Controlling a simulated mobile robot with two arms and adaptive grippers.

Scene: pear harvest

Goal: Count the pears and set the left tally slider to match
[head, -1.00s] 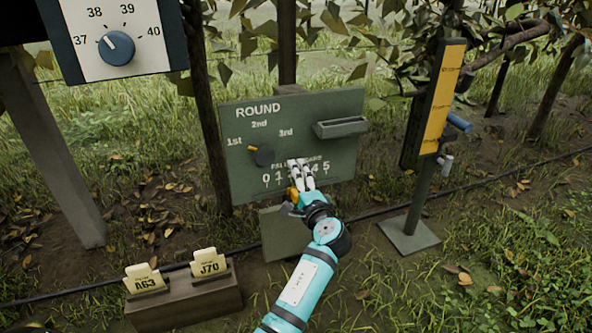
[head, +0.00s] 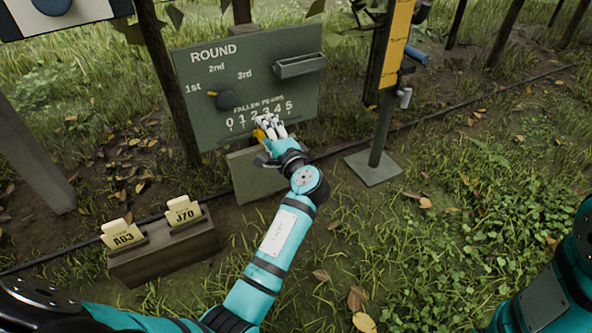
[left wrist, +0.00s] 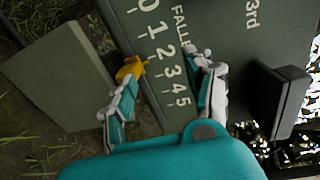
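The green board (head: 215,125) carries a "FALLEN PEARS" scale (head: 262,112) marked 0 to 5. A yellow slider knob (head: 259,135) sits below the scale; it also shows in the left wrist view (left wrist: 130,68). It looks near the 2, but I cannot tell its exact mark. My left gripper (head: 270,124) is just below the digits. In the left wrist view (left wrist: 160,70) its fingers are spread, with the knob by the left fingertip and not between closed fingers. I cannot tell whether they touch. No pears are clearly visible. My right gripper is out of view.
The board also has a black round dial (head: 230,98) and a grey tray (head: 300,65). A yellow gauge post (head: 380,130) stands to its right. A wooden box (head: 168,247) with cards A63 and J70 sits lower left. A dark hose (head: 450,110) crosses the grass.

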